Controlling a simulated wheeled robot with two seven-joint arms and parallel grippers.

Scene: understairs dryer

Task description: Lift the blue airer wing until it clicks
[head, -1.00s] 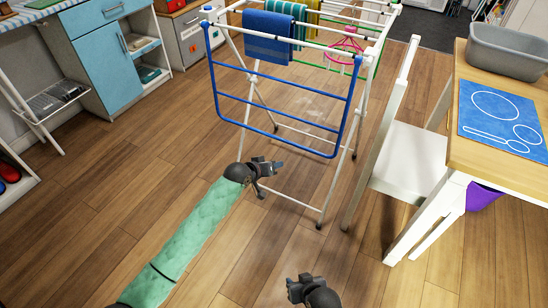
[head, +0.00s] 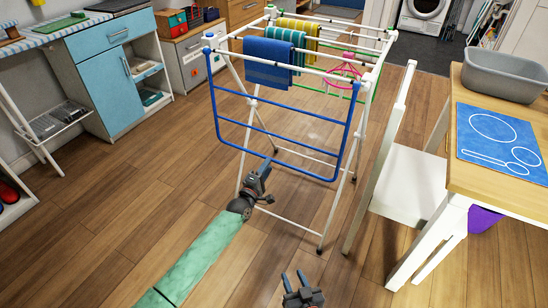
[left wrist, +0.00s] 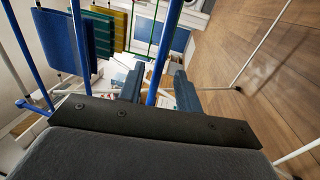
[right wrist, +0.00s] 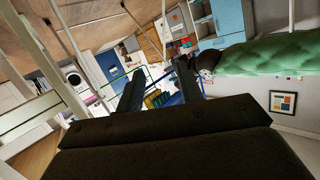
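The blue airer wing (head: 213,95) hangs down from the near top edge of the white airer (head: 297,75). My left gripper (head: 265,166) is at the wing's lower blue bar, left of its middle. In the left wrist view a blue bar (left wrist: 167,48) runs between its two spread fingers, with gaps beside it; I cannot tell whether they touch. My right gripper (head: 294,274) is low in the head view, open and empty, apart from the wing. The wing's hinge joints are too small to judge.
Blue, green-striped and yellow towels (head: 268,62) and a pink hanger (head: 341,72) hang on the airer. A white chair (head: 400,185) and a table with a grey tub (head: 505,75) stand close on the right.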

